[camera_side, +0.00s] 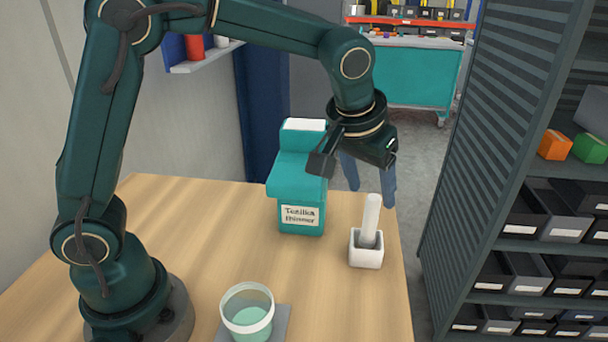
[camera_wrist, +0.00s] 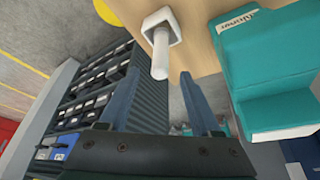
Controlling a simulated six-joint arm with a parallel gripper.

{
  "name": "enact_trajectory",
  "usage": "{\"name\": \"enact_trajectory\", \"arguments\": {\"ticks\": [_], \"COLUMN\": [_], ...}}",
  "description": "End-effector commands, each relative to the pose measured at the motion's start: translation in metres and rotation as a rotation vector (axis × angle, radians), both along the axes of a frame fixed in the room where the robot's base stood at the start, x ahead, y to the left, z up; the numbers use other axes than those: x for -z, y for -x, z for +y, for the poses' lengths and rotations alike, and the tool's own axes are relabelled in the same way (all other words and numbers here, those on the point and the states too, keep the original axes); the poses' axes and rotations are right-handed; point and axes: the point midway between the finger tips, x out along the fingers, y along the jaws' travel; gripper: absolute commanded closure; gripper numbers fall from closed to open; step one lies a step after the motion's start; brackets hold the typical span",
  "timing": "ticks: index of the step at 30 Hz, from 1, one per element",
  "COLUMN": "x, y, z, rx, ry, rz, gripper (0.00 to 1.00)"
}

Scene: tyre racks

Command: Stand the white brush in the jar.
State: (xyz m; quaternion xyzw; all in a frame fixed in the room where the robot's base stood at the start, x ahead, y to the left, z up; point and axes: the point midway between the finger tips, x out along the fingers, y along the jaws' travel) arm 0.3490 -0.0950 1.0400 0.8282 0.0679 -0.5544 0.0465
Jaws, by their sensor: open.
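The white brush (camera_side: 370,220) stands nearly upright in a small white square holder (camera_side: 366,257) near the table's right edge. In the wrist view, the brush (camera_wrist: 160,52) points from its holder (camera_wrist: 150,24) toward my fingers. The jar (camera_side: 247,319), a clear cup with pale teal liquid, stands at the table's front. My gripper (camera_side: 370,191) is open and empty, pointing down above the holder. In the wrist view, its fingertips (camera_wrist: 160,76) appear either side of the brush's top end; I cannot tell whether they overlap it in height. The brush's lower end is hidden inside the holder.
A teal thinner container (camera_side: 301,185) stands close to the left of the holder and below my wrist. The jar sits on a grey pad (camera_side: 277,327). A dark shelf rack (camera_side: 500,130) with bins rises beyond the table's right edge. The table's middle is clear.

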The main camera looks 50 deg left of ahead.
Motion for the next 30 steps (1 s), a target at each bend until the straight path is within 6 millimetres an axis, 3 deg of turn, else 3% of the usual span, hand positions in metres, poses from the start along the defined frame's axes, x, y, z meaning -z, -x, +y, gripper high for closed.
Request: {"name": "enact_trajectory", "arguments": {"ticks": [15,26,30], "x": [0.051,0.056,0.055], "y": [-0.016,-0.019,-0.019], "z": [0.003,0.003,0.003], "rx": [0.002,0.004,0.004], "ry": [-0.003,-0.002,-0.002], "rz": [0.002,-0.002,-0.002], "gripper": [0.35,0.35,0.89]}}
